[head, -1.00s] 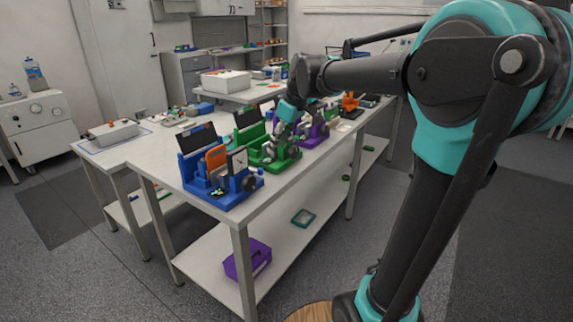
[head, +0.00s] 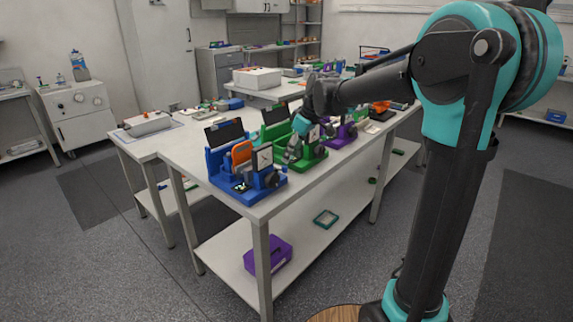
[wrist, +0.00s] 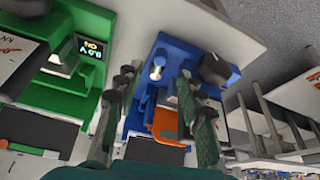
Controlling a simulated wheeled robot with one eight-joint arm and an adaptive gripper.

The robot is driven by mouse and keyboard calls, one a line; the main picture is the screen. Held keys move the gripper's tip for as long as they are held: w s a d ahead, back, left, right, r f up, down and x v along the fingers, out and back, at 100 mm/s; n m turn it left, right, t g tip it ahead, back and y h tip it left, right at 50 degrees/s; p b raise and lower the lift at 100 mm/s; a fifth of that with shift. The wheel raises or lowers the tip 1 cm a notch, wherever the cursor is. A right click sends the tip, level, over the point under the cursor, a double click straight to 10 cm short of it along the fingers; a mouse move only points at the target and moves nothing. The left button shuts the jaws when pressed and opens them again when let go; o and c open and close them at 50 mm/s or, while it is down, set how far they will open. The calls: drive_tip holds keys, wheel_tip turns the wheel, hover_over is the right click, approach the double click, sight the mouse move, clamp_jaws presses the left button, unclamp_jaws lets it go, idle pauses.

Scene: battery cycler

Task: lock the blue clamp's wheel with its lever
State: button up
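The blue clamp (head: 232,189) stands at the table's near-left end, with an orange part (head: 241,153) and a white-faced plate (head: 262,158) in it. Its black wheel (head: 271,180) is on the near right side and also shows in the wrist view (wrist: 217,68). A small blue piece (wrist: 235,73) sits beside the wheel; I cannot tell whether it is the lever. My gripper (head: 293,151) is in front of the green clamp, right of the blue one. In the wrist view its fingers (wrist: 157,85) are apart and empty, with the blue clamp beyond them.
The green clamp (head: 312,153) stands close to the blue one, with a purple clamp (head: 345,133) farther along. The white table (head: 190,160) has its near edge just in front of the clamps. A purple box (head: 267,256) lies on the shelf below.

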sight(285, 166)
drive_tip(key=shift+x, duration=2.65)
drive_tip(key=shift+c, duration=0.4)
clamp_jaws()
